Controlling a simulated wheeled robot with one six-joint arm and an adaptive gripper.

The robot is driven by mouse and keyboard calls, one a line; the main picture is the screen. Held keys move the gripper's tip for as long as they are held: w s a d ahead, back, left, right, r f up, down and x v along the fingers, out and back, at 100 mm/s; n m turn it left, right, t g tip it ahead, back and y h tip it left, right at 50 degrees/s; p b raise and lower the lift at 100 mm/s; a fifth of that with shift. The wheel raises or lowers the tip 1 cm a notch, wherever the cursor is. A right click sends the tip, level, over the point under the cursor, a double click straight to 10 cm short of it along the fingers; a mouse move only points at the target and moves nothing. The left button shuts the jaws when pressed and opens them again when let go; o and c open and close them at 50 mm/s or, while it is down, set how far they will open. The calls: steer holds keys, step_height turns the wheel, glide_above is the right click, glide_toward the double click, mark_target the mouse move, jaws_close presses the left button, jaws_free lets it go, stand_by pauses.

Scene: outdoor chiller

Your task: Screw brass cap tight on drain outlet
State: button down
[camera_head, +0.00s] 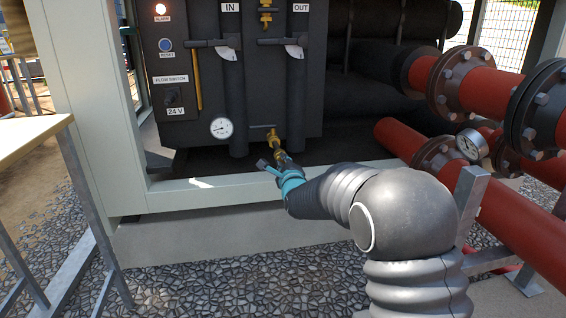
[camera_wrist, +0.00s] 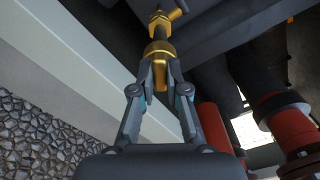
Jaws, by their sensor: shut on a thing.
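The brass cap (camera_wrist: 159,48) is between my fingertips, in line with the drain outlet (camera_wrist: 159,22) in the wrist view. The cap's far end appears to meet the outlet; I cannot tell how far it is threaded on. My gripper (camera_wrist: 160,68) is shut on the cap from the near side. The cap is small there and partly hidden by my fingers.
A round gauge (camera_head: 221,128) sits left of the outlet. A pale frame rail (camera_head: 225,188) runs below and in front of it. A table (camera_head: 30,135) is at far left. Gravel covers the ground.

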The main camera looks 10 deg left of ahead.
steer(key=c, duration=1.1)
jaws_free()
steer(key=shift+o, duration=0.4)
